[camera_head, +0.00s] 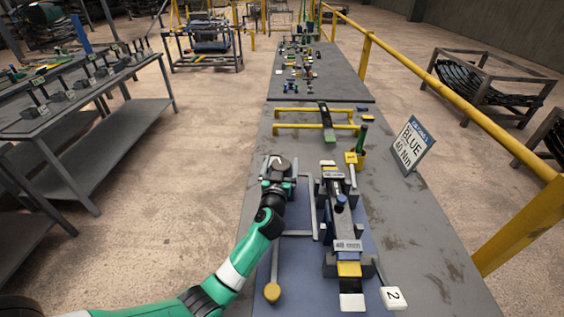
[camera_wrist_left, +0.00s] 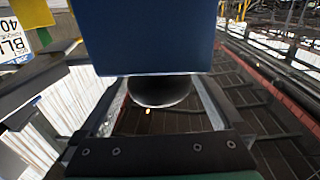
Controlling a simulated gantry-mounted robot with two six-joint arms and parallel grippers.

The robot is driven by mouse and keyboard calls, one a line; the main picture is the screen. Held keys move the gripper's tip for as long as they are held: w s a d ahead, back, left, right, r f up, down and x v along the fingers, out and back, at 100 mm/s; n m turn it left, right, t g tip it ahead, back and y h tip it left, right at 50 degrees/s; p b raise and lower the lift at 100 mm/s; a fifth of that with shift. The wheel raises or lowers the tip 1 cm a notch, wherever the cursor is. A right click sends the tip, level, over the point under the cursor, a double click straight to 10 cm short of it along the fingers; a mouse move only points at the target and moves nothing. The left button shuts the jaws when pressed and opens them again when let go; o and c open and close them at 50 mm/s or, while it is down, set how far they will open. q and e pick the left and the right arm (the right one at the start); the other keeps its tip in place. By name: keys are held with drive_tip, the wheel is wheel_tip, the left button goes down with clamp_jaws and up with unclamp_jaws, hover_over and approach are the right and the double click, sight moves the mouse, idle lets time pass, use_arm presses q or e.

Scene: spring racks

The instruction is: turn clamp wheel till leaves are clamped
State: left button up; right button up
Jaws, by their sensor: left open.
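The clamp fixture (camera_head: 341,215) stands on the blue mat on the bench, with dark bars, a blue knob (camera_head: 341,199) and yellow blocks along it. Which part is the clamp wheel I cannot tell, and the leaves are not clearly distinguishable. My left gripper (camera_head: 287,172) is left of the fixture, apart from it in the picture. In the left wrist view its two fingers (camera_wrist_left: 158,108) are spread. A dark rounded object (camera_wrist_left: 160,91) shows between them, below a large dark blue block (camera_wrist_left: 150,35); whether the fingers touch it is unclear. My right gripper is not seen.
A sign reading BLUE 40 Nm (camera_head: 411,146) stands at the right bench edge. A yellow-ended lever (camera_head: 272,292) and a tag marked 2 (camera_head: 393,298) are nearer. The bench right of the fixture is mostly clear.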

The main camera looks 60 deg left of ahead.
use_arm(q)
drive_tip(key=shift+x, duration=1.1)
